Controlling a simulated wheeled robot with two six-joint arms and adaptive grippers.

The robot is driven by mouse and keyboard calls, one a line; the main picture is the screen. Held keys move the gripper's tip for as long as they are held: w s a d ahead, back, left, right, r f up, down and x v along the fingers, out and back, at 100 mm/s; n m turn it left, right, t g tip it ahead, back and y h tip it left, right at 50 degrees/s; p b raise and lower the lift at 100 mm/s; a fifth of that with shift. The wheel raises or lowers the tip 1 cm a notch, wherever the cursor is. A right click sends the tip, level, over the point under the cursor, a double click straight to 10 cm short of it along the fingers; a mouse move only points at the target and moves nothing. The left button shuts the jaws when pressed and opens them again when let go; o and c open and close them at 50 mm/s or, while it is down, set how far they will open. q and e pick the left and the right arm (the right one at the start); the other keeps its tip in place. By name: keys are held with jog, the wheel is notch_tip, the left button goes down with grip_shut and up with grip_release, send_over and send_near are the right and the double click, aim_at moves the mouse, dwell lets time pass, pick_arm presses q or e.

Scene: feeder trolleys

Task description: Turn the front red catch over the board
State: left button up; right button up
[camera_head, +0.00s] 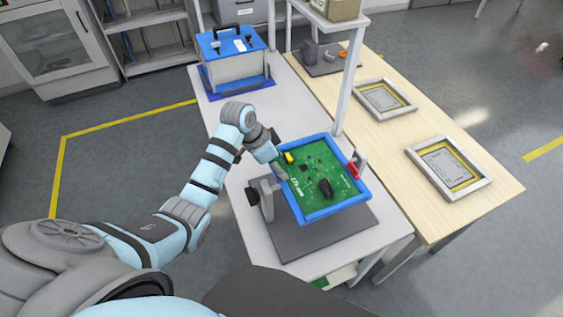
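A green circuit board (310,172) lies in a blue frame (338,208) held tilted on a stand with a dark grey base (318,238). One red catch (353,169) shows at the frame's right side, beside a grey pivot bracket. I cannot make out whether it lies over the board. My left gripper (279,172) is at the frame's left edge, close to the board's left side and away from the red catch. Its fingers are small and partly hidden by the wrist, so their opening and any contact are unclear. My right gripper is not in view.
A black knob (252,196) sits at the stand's left side. A blue-lidded box (232,58) stands farther back on the white table. A white post (347,80) rises behind the board. The wooden table (440,205) at right carries two framed panels (448,167) (385,98).

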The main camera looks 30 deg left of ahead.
pick_arm(q)
jog(key=shift+s, duration=0.1)
jog(key=shift+c, duration=1.1)
jog(key=c, duration=0.9)
jog(key=shift+c, duration=0.2)
